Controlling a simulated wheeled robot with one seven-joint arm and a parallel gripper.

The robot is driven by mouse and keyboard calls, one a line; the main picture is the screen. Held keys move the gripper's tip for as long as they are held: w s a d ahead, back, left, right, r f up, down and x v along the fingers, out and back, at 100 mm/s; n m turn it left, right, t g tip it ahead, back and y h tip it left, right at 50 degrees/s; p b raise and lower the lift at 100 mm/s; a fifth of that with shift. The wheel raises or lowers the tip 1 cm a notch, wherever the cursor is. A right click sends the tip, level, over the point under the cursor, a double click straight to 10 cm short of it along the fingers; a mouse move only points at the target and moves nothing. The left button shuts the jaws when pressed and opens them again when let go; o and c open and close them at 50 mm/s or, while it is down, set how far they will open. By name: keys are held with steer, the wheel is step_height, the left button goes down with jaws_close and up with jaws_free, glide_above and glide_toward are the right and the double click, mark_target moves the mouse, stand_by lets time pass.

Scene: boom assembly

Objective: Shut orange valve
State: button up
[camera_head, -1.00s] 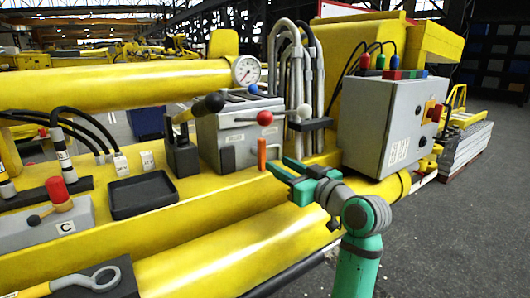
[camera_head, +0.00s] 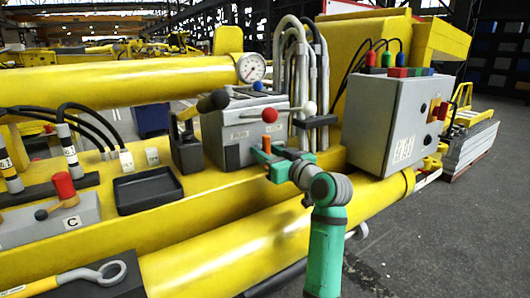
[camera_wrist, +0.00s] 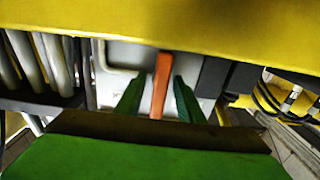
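The orange valve handle (camera_wrist: 161,84) stands upright against a light grey box face in the wrist view, between the two green fingers of my gripper (camera_wrist: 159,97). A gap shows on both sides of the handle, so the fingers are open around it. In the head view the handle's orange tip (camera_head: 266,143) shows just above my gripper (camera_head: 268,164), in front of the grey control box (camera_head: 240,148). The lower part of the handle is hidden by the gripper there.
Red-knob (camera_head: 269,115) and white-knob (camera_head: 309,108) levers stick out above my gripper. Grey hoses (camera_head: 313,75) rise behind it. A grey electrical box (camera_head: 398,125) stands to the right. A black tray (camera_head: 147,190) lies left. A yellow beam (camera_wrist: 200,25) crosses the top of the wrist view.

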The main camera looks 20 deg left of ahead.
jaws_close()
